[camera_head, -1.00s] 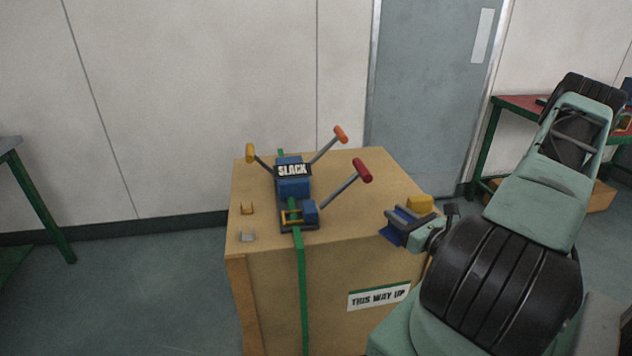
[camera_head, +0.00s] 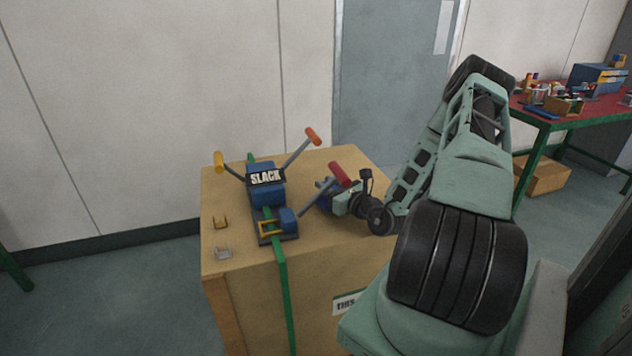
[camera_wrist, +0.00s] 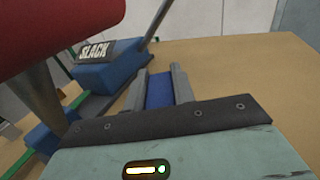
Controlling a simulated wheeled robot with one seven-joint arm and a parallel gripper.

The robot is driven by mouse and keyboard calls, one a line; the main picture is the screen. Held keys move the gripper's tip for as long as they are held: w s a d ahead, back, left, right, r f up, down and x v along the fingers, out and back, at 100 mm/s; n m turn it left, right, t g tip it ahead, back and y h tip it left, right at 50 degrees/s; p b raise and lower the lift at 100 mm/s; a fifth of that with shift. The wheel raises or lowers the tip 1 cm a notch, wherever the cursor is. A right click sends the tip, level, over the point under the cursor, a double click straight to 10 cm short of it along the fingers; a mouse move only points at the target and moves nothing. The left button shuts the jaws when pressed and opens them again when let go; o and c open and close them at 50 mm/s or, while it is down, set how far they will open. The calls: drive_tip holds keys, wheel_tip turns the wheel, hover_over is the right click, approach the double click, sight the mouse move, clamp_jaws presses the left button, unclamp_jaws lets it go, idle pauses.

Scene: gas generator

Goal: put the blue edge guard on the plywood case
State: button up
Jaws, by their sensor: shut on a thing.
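The plywood case (camera_head: 330,160) stands in the middle of the head view; its bare top also shows in the wrist view (camera_wrist: 240,70). My gripper (camera_head: 326,192) is over the case top, close to the red-handled lever, which partly covers it. In the wrist view my gripper (camera_wrist: 160,88) is shut on the blue edge guard (camera_wrist: 159,92), of which a narrow part shows between the fingers. In the head view a bit of the guard (camera_head: 325,202) shows beside the lever. I cannot tell whether the guard touches the case.
A blue strap tool (camera_head: 266,195) with a SLACK sign stands on the case over a green strap (camera_head: 283,300). Its red handle (camera_head: 340,174) is very near my gripper. A red table (camera_head: 545,112) stands at right.

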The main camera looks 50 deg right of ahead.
drive_tip(key=shift+w+d, duration=0.1)
drive_tip(key=shift+w, duration=0.6)
drive_tip(key=w, duration=0.3)
drive_tip(key=shift+d, duration=0.2)
drive_tip(key=shift+w+d+f, duration=0.1)
drive_tip(key=shift+w+f, duration=0.15)
drive_tip(key=shift+f, duration=0.5)
drive_tip(key=shift+f, duration=0.15)
drive_tip(key=o, duration=1)
